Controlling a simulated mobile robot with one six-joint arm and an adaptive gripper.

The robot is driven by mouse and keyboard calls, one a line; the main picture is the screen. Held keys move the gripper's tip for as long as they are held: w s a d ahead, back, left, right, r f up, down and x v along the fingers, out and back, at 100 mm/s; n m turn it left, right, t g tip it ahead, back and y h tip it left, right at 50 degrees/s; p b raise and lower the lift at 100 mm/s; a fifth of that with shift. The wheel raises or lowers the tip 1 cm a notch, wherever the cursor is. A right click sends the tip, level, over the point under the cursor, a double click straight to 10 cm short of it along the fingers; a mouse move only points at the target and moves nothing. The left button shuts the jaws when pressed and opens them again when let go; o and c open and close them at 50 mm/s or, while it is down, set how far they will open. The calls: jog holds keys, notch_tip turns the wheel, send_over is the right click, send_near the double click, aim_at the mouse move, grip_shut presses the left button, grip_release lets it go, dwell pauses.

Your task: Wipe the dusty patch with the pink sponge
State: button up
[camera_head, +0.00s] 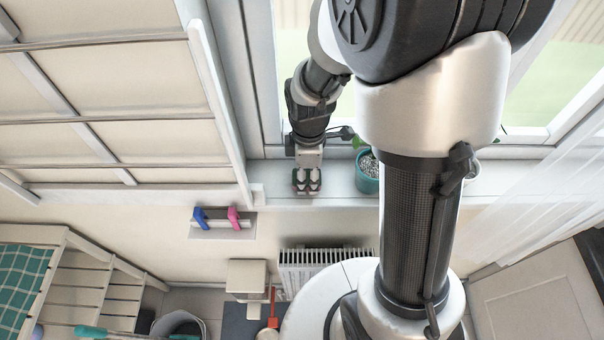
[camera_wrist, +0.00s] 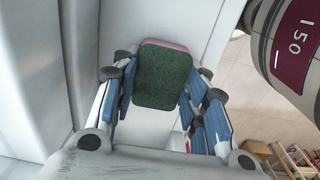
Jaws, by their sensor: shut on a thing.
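My gripper (camera_head: 307,181) is over the windowsill (camera_head: 340,188), below the window, and points down. In the wrist view, its blue-padded fingers (camera_wrist: 163,90) are shut on the pink sponge (camera_wrist: 164,42). The sponge's dark green scouring face is toward the wrist camera, with a pink edge showing at the top. The sponge sits between the fingertips, with the pale sill beyond it. I cannot tell from these frames whether it touches the sill. The dusty patch cannot be made out in either view.
A teal pot (camera_head: 368,183) with a plant stands on the sill close right of my gripper. The window frame (camera_head: 258,85) rises behind. A small wall rack (camera_head: 222,231) with blue and pink items and a radiator (camera_head: 325,262) are below. Bare sill lies left of the gripper.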

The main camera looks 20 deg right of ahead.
jog(key=shift+s+d+f, duration=0.1)
jog(key=shift+s+d, duration=0.15)
jog(key=shift+d, duration=0.1)
jog(key=shift+a, duration=0.1)
jog(key=shift+w+a, duration=0.3)
jog(key=shift+a, duration=0.4)
jog(key=shift+w+a, duration=0.25)
jog(key=shift+a, duration=0.45)
jog(key=shift+s+d, duration=0.25)
jog(key=shift+d, duration=0.55)
jog(key=shift+s+d, duration=0.2)
jog(key=shift+d, duration=0.6)
jog(key=shift+a, duration=0.15)
jog(key=shift+w+a, duration=0.25)
jog(key=shift+a, duration=0.45)
jog(key=shift+w+a, duration=0.2)
jog(key=shift+a, duration=0.5)
notch_tip(320, 180, up, 9)
jog(key=p, duration=0.7)
